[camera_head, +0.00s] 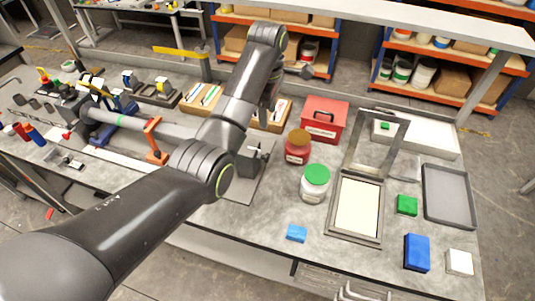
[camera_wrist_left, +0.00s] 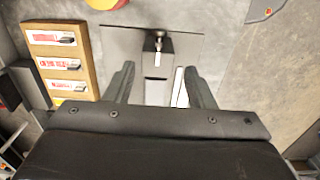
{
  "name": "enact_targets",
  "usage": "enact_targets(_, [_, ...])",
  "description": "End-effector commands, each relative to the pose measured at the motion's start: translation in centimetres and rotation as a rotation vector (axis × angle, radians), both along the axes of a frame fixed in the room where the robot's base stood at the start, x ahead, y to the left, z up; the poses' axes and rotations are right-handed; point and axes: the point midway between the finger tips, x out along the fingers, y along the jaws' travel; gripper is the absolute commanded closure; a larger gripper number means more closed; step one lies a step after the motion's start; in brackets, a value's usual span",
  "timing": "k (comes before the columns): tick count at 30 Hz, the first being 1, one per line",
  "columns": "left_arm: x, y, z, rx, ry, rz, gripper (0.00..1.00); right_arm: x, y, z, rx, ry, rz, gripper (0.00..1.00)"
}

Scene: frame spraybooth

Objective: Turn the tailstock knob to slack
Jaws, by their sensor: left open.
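The tailstock (camera_head: 251,163) is a small grey block on a flat metal plate (camera_head: 238,188), just right of my left arm's elbow. In the left wrist view the tailstock (camera_wrist_left: 157,58) stands on its plate with a small pale metal knob (camera_wrist_left: 158,42) on top. My left gripper (camera_wrist_left: 159,70) is open, its two dark fingers on either side of the tailstock in that picture, with the knob beyond the fingertips. I see no contact. In the head view my arm hides most of this gripper. My right gripper is not in view.
Wooden card holders (camera_head: 201,97) stand behind. A brown-lidded jar (camera_head: 298,147), a green-lidded jar (camera_head: 315,182) and a red box (camera_head: 325,120) stand to the right.

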Motion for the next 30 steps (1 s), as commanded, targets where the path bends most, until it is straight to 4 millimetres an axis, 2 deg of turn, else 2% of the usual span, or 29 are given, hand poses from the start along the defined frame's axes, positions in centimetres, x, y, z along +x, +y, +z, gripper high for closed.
enact_targets(9, [0.0,0.0,-3.5,-0.001,0.000,-0.001,0.51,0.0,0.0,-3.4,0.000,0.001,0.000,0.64])
enact_targets(14, [0.0,0.0,-6.4,-0.001,0.000,-0.001,0.51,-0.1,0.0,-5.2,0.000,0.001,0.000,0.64])
enact_targets(16, [-0.1,0.0,-7.1,0.000,0.005,-0.001,0.51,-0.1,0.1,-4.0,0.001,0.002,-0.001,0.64])
enact_targets(18, [-0.2,0.0,-8.6,0.000,0.006,-0.002,0.51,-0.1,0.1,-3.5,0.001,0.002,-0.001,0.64])
enact_targets(24, [-0.1,0.1,-13.0,0.000,0.004,-0.002,0.51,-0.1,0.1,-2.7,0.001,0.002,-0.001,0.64])
enact_targets(30, [-0.1,0.1,-16.0,0.000,0.002,-0.002,0.51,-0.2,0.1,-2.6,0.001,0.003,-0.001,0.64])
